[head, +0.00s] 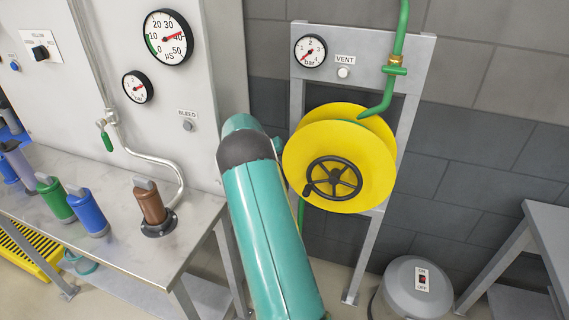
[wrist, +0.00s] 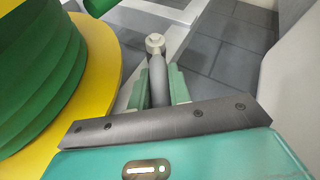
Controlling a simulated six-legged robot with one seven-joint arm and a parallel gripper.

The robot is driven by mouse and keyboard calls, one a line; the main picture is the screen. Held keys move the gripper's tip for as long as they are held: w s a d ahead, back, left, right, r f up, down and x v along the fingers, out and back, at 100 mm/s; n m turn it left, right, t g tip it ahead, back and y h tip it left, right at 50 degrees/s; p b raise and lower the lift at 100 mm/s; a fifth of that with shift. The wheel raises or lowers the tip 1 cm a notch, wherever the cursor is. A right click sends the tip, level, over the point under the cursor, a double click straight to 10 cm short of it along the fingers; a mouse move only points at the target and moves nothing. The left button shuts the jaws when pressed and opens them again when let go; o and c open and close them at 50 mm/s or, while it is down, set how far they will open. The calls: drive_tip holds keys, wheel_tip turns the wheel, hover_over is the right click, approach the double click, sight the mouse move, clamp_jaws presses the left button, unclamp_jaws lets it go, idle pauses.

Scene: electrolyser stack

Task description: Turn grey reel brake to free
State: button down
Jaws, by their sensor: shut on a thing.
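In the wrist view my gripper (wrist: 159,88) has its two green fingers closed on either side of a grey reel brake lever (wrist: 158,70). The lever has a pale round knob at its far end and stands beside the reel's yellow flange (wrist: 98,70). The yellow reel (head: 300,160) also shows in the head view, with a black handwheel on its face. In the head view my gripper and the brake lever are hidden behind my teal arm and the reel. No free or locked marking for the brake is readable.
Green hose (wrist: 35,75) is wound on the reel; its pipe (head: 401,35) comes down from above. The grey frame (head: 420,60) carries a gauge and a vent button. A steel bench (head: 120,250) with coloured plugs stands left. A grey drum (head: 410,290) stands low right.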

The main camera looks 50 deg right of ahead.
drive_tip(key=shift+w+a+f+g, duration=0.1)
drive_tip(key=shift+w+f+g, duration=0.1)
drive_tip(key=shift+g, duration=0.1)
idle(0.4)
drive_tip(key=c, duration=1.3)
unclamp_jaws()
drive_tip(key=shift+r, duration=0.1)
